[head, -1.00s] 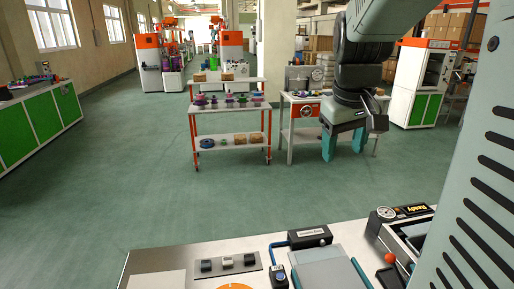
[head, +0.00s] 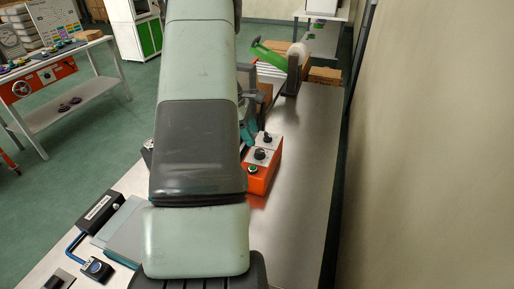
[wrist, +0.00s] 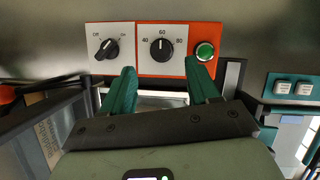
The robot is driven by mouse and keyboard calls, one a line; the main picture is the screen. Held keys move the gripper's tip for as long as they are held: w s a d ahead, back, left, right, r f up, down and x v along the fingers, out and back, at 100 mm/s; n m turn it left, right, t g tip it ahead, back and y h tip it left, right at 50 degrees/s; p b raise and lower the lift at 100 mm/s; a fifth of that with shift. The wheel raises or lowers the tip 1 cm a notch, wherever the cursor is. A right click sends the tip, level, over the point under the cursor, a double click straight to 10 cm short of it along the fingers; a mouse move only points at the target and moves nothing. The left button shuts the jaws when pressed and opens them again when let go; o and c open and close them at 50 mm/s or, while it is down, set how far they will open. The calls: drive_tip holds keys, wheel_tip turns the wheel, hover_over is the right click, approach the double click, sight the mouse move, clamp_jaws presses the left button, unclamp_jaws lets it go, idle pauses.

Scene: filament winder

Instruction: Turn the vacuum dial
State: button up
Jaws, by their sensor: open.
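An orange control box (head: 262,172) stands on the steel bench to the right of my arm in the head view. In the wrist view its front panel (wrist: 214,39) carries a black dial (wrist: 161,49) marked 40, 60 and 80, with its pointer up near 60. Left of it is a black Off/On knob (wrist: 107,48), turned obliquely; right of it is a green button (wrist: 205,51). No label names the vacuum. My gripper (wrist: 160,67) is open and empty, its teal fingers below the panel and to either side of the numbered dial. In the head view my arm mostly hides it.
The steel bench (head: 308,150) is clear right of the box, with a wall (head: 430,150) beyond. A black box (head: 99,212) is at left. White buttons (wrist: 293,88) show at right in the wrist view.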

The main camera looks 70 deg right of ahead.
sight(260, 151)
drive_tip(key=x, duration=0.7)
drive_tip(key=c, duration=1)
drive_tip(key=shift+m, duration=0.4)
drive_tip(key=m+y, duration=0.1)
drive_tip(key=m, duration=0.1)
drive_tip(key=m+y, duration=0.1)
drive_tip(key=m, duration=0.2)
drive_tip(key=shift+d, duration=0.2)
drive_tip(key=m+y, duration=0.1)
drive_tip(key=m, duration=0.2)
drive_tip(key=m+t+y, duration=0.1)
drive_tip(key=m, duration=0.2)
drive_tip(key=shift+d, duration=0.1)
